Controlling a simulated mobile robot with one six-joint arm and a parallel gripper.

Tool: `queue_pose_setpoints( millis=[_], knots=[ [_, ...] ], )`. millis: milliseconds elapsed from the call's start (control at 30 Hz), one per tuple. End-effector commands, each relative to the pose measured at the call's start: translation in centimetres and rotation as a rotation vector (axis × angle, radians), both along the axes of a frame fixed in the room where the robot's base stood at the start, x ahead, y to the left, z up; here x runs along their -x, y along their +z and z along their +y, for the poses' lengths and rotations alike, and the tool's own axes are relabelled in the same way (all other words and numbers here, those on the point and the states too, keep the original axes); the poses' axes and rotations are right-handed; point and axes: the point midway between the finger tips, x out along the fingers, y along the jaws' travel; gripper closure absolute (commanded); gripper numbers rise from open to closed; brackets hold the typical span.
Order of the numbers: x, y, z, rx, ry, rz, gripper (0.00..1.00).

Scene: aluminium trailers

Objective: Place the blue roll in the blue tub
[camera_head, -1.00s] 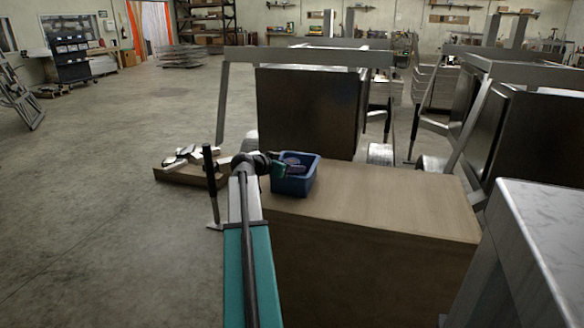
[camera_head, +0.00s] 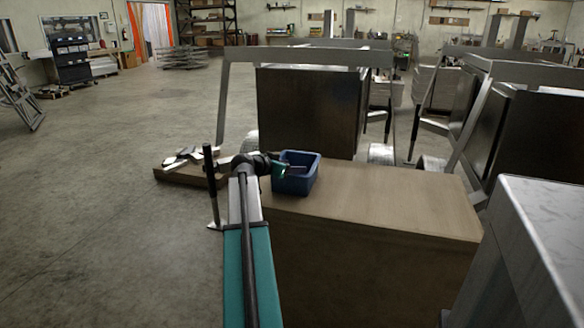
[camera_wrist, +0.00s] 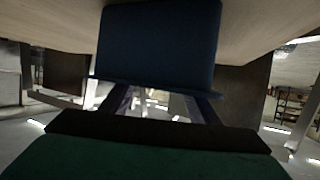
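The blue tub (camera_head: 297,187) stands upright near the left end of the brown bench top. It fills the upper middle of the wrist view as a dark blue wall (camera_wrist: 160,42). My gripper (camera_head: 299,168) is at the tub's opening, reaching in from the left, its green body beside the tub's left rim. In the wrist view its two fingers (camera_wrist: 162,96) are spread apart with an empty gap between them. The blue roll cannot be made out now; the tub's inside is mostly hidden by its walls.
The brown bench top (camera_head: 390,195) is clear to the right of the tub. Pale metal pieces (camera_head: 190,156) lie on its left end. Trailer frames and dark panels (camera_head: 310,112) stand behind it. A grey metal surface (camera_head: 545,225) is at the right.

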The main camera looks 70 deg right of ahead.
Motion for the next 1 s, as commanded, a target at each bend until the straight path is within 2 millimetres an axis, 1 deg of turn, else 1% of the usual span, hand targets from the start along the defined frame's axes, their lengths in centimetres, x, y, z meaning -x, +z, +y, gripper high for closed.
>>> queue_pose_setpoints(
  millis=[33, 233, 367, 567, 700, 1000],
  knots=[
    [0.3, -0.9, 0.2, -0.014, -0.01, -0.006, 0.35],
    [0.4, -0.9, 0.2, -0.016, -0.012, -0.006, 0.35],
    [0.4, -0.6, 0.2, -0.016, -0.013, -0.005, 0.35],
    [0.4, 0.6, 0.2, -0.015, -0.012, -0.005, 0.35],
    [-0.4, 1.5, 2.3, -0.01, -0.007, -0.004, 0.35],
    [-1.9, 3.6, 6.5, -0.007, -0.004, -0.003, 0.35]
  ],
)
